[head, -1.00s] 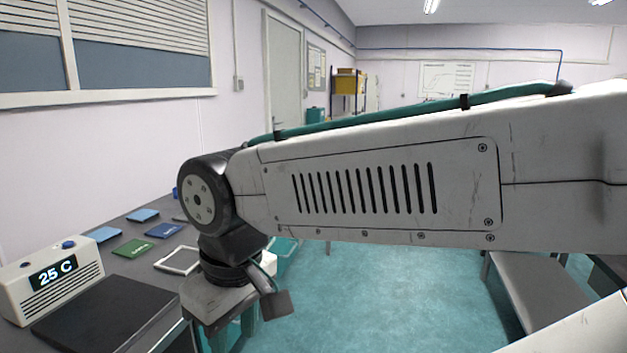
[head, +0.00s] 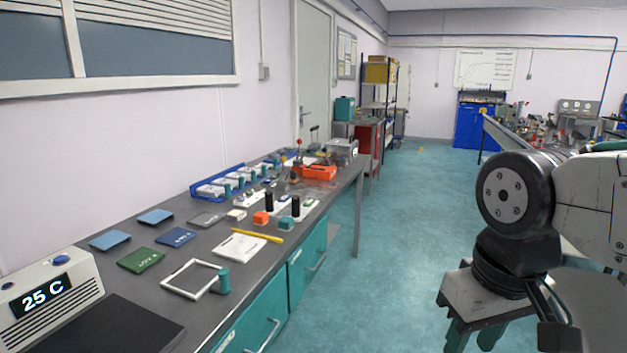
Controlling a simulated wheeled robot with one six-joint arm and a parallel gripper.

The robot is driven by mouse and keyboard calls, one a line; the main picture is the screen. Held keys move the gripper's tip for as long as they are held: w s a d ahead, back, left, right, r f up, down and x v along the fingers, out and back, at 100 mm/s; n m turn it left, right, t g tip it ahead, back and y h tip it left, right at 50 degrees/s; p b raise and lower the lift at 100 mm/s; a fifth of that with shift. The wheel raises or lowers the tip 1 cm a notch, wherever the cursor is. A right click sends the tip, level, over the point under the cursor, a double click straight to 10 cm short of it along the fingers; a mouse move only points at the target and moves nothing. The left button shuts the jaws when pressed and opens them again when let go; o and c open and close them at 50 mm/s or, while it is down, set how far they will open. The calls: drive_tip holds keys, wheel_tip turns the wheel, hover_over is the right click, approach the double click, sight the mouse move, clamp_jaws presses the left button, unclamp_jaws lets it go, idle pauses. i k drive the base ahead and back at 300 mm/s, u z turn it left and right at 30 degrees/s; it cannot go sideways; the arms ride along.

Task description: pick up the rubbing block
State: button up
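Several small blocks sit on the grey bench (head: 336,185) along the left wall. They include an orange block (head: 261,218), a teal block (head: 286,223) and a small whitish block (head: 236,215). I cannot tell for sure which of them is the rubbing block. My gripper (head: 473,340) hangs at the lower right in the head view, over the aisle and well apart from the bench. Its teal fingers stand apart with nothing visible between them. The fingertips are cut off or hard to see at the bottom edge.
A white frame with a teal knob (head: 194,279), a white sheet (head: 240,247), a yellow stick (head: 258,235) and coloured pads (head: 140,260) lie on the bench. The 25 C box (head: 50,293) stands at the near left. The teal floor (head: 400,220) between the benches is clear.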

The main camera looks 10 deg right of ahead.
sight(293, 179)
drive_tip(key=z, duration=0.55)
drive_tip(key=k, duration=0.65)
drive_tip(key=z, duration=0.75)
drive_tip(key=i, duration=3.4)
drive_tip(key=u, duration=0.3)
drive_tip(key=i, duration=1.55)
drive_tip(key=u, duration=1.25)
drive_tip(key=i, duration=0.9)
drive_tip(key=u, duration=1.6)
drive_tip(key=i, duration=0.65)
drive_tip(key=u, duration=0.35)
